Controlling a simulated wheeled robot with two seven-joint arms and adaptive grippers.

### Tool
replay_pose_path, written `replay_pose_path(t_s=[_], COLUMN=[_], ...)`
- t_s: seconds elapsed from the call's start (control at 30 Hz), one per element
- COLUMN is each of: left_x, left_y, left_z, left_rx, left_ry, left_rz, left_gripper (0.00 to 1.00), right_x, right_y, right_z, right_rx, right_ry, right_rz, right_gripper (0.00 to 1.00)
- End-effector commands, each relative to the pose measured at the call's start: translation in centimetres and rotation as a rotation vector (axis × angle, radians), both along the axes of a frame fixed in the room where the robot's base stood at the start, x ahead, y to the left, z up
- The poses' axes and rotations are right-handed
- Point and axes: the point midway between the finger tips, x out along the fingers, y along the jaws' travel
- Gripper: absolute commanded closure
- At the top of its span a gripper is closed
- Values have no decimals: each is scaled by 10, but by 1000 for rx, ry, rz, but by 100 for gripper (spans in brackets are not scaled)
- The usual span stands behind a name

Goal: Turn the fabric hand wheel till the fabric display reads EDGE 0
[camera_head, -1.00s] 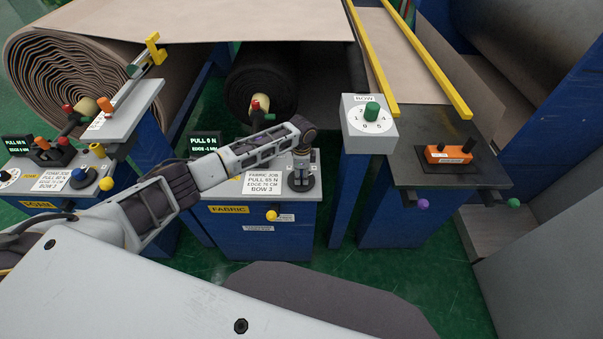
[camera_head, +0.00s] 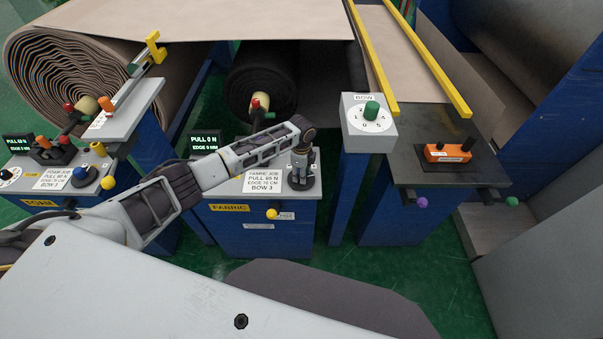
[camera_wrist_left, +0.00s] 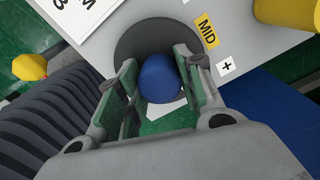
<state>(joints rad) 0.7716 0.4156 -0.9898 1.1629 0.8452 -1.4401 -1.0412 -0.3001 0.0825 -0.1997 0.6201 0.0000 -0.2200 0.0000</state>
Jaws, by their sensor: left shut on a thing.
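The fabric hand wheel is a dark disc (camera_head: 313,184) on the fabric stand, mostly covered by my left gripper (camera_head: 301,167) in the head view. In the left wrist view the wheel (camera_wrist_left: 132,42) carries a blue knob (camera_wrist_left: 160,78). My left gripper (camera_wrist_left: 160,80) is shut on this knob, one finger on each side. The fabric display (camera_head: 205,142) shows green text, PULL 0 N and what looks like EDGE 0 MM; the digits are small. My right gripper is not in view.
The fabric job card (camera_head: 265,181) lies left of the wheel. A yellow MID label (camera_wrist_left: 207,33) and a plus label sit beside it. The foam stand (camera_head: 100,203) is at left. A BOW dial (camera_head: 360,125) stands right, with an orange device (camera_head: 448,153) beyond.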

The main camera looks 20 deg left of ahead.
Motion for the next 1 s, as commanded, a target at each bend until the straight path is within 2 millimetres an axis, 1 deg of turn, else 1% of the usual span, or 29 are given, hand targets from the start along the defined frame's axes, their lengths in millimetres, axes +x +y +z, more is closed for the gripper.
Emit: replay_pose_path(t_s=[0.1,0.13,0.27,0.3,0.6,0.73,0.87,1.0], left_x=[1,1,1,1,0,0,1,1], left_y=[-1,-1,-1,-1,0,0,-1,0], left_z=[1,1,1,1,0,3,11,25], left_rx=[-2,-2,-1,-1,0,0,-2,-1], left_ry=[-3,-3,-2,-2,-1,-1,-2,-3], left_rz=[0,0,1,1,1,2,1,1], left_gripper=[87,61,44,42,42,42,42,42], right_x=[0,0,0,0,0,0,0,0], right_y=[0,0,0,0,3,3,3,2], right_z=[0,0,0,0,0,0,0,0], right_rx=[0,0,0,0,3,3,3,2], right_ry=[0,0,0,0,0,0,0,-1], right_rz=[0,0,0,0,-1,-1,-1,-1], right_gripper=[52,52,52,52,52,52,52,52])
